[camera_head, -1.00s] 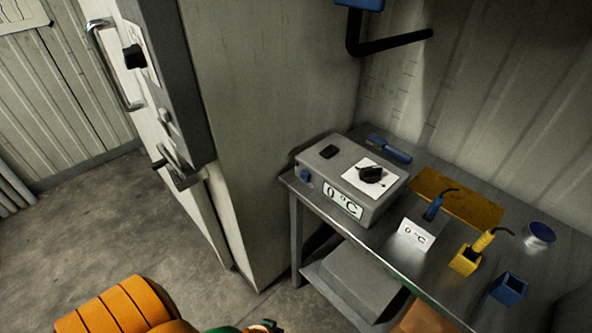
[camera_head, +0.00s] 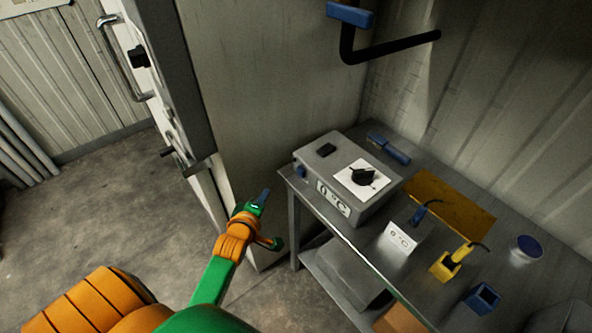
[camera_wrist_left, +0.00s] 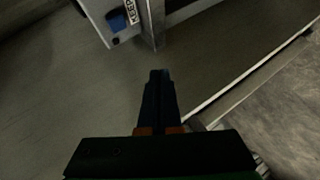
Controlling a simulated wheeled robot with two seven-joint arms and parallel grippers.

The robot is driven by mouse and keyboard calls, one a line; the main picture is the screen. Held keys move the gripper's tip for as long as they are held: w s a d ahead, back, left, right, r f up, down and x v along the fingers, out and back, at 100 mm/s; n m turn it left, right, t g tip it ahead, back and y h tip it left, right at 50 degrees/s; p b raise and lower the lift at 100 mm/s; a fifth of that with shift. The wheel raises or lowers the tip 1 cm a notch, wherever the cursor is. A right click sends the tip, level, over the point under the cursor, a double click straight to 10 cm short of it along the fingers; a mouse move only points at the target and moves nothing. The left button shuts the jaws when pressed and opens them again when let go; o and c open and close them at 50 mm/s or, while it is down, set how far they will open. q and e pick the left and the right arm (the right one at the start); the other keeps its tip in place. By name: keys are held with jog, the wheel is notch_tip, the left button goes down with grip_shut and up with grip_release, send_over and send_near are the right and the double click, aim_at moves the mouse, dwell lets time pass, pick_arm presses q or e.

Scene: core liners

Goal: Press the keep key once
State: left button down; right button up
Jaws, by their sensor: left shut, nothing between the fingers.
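The keep key is a blue key (camera_head: 300,171) on the lower left side of the grey control box (camera_head: 372,203), which stands on the steel table. In the left wrist view the blue key (camera_wrist_left: 117,20) shows at the top, next to a white label reading KEEP. My left gripper (camera_head: 264,197) is shut and empty, below and left of the key in the head view and apart from it. Its closed fingertips (camera_wrist_left: 159,74) point forward in the left wrist view. My right gripper is not in view.
The box has a black dial (camera_head: 362,177) and a black button (camera_head: 326,150) on top. The steel table (camera_head: 378,268) also holds blue and yellow holders and a white card. A tall grey cabinet with a door handle (camera_head: 122,58) stands left of it.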

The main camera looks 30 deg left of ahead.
aim_at(301, 172)
pick_arm(q)
jog(key=shift+w+d+b, duration=0.55)
jog(key=shift+w+b, duration=0.15)
jog(key=shift+w, duration=0.65)
jog(key=shift+w+d+b, duration=0.55)
jog(key=shift+w+b, duration=0.2)
jog(key=shift+w, duration=0.6)
jog(key=shift+w+d+b, duration=0.55)
jog(key=shift+w+b, duration=0.15)
jog(key=shift+w, duration=0.65)
jog(key=shift+w+d+f, duration=0.1)
jog(key=shift+w+d, duration=0.1)
jog(key=shift+w, duration=0.15)
